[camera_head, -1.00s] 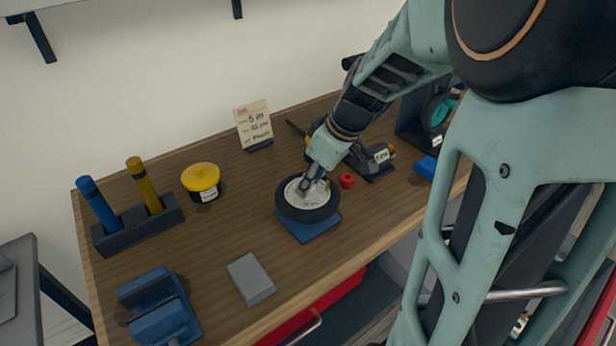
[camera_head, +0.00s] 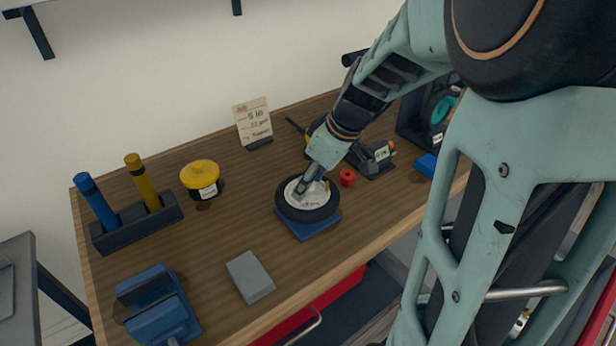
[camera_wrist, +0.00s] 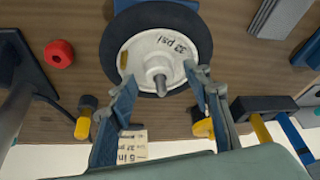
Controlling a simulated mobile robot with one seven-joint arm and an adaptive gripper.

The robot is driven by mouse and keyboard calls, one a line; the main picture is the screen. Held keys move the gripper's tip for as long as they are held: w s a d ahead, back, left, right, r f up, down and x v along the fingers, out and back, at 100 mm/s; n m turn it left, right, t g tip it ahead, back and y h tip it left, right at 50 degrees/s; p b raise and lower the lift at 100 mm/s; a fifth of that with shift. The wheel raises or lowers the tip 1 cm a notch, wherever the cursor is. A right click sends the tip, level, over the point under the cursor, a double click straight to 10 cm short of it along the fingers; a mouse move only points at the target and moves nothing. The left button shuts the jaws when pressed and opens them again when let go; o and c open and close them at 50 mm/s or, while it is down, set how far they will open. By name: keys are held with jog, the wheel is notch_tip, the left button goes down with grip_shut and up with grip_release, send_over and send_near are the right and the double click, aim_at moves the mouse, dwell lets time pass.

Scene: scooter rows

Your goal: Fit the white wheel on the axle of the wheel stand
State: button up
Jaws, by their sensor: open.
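The white wheel (camera_head: 316,202) has a black tyre and lies flat over the blue base of the wheel stand (camera_head: 310,228). In the wrist view the white hub of the wheel (camera_wrist: 143,50) faces me, with "32 psi" written on it. My gripper (camera_head: 303,190) is over the hub. In the wrist view my gripper (camera_wrist: 160,78) is open, one finger on each side of the axle tip, holding nothing. Whether the wheel is fully seated is hidden.
A red ring (camera_head: 347,178) lies close to the right of the wheel. A note card (camera_head: 253,120), a yellow-lidded tin (camera_head: 200,178) and a rack with two handles (camera_head: 137,220) stand behind and left. A grey block (camera_head: 250,276) and blue vise (camera_head: 158,307) are in front.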

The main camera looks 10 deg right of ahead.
jog(key=v, duration=0.7)
jog(key=shift+r, duration=0.3)
